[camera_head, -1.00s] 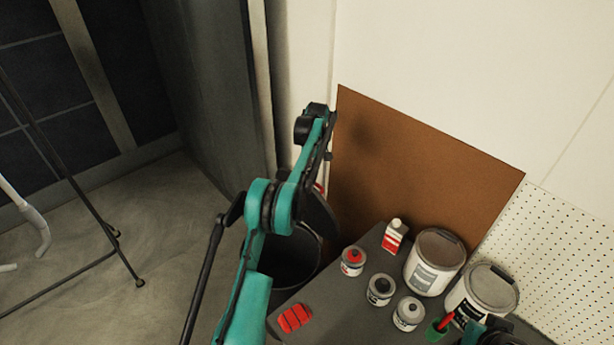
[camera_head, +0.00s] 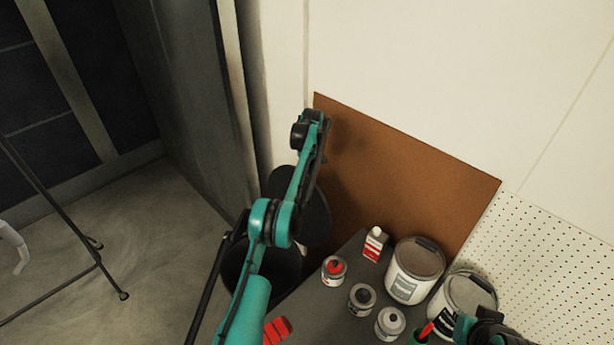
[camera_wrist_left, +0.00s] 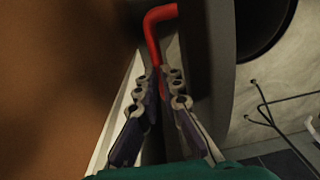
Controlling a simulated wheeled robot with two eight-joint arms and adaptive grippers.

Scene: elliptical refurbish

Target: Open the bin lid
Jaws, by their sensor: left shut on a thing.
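The bin (camera_head: 240,290) is a dark round container on the floor, partly hidden behind my left arm. Its dark lid (camera_head: 314,212) stands raised and steeply tilted on the side by the brown board. In the left wrist view the lid (camera_wrist_left: 222,75) is a dark slab with a red handle (camera_wrist_left: 152,30). My left gripper (camera_wrist_left: 161,78) is shut on the red handle, with one finger on each side. In the head view its fingers are hidden. Part of my right gripper (camera_head: 485,328) shows at the lower right; its fingers cannot be made out.
A dark table (camera_head: 325,305) beside the bin holds paint cans (camera_head: 413,270), small jars (camera_head: 361,298), a red-and-white bottle (camera_head: 374,244) and a red object (camera_head: 277,330). A brown board (camera_head: 400,180) leans on the wall behind. The floor to the left is open, with a thin stand (camera_head: 70,215).

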